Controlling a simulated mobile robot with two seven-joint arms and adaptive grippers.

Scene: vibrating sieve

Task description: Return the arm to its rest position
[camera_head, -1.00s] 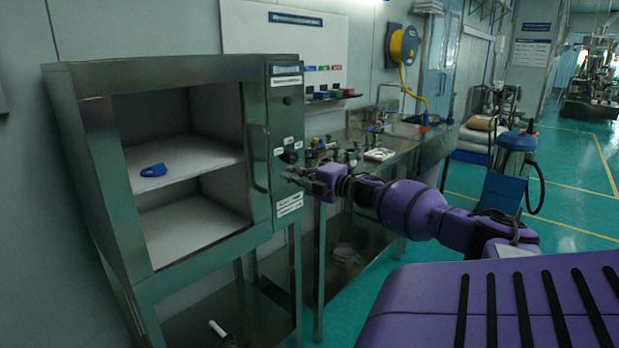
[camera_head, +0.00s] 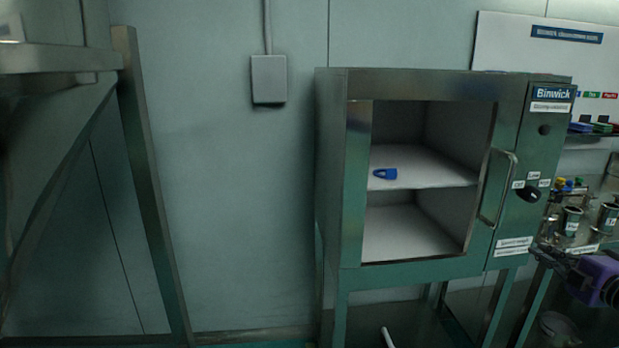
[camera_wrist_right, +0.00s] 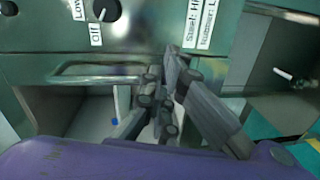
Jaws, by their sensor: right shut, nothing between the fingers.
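My right gripper (camera_head: 543,247) shows at the right edge of the head view, in front of the lower right part of the steel cabinet. Its purple arm is mostly cut off by the picture edge. In the right wrist view the gripper (camera_wrist_right: 172,62) has its dark fingers together, with nothing held. The fingers lie in front of the cabinet's bar handle (camera_wrist_right: 95,79) and below the control panel. Whether they touch the cabinet is unclear. My left gripper is not in view.
The steel cabinet (camera_head: 342,190) has two shelf levels, with a blue item (camera_head: 385,174) on the upper one. Its handle (camera_head: 513,185) sticks out beside a black knob (camera_head: 528,194). A bench with metal cups (camera_head: 571,222) stands right. A steel frame (camera_head: 150,180) stands left.

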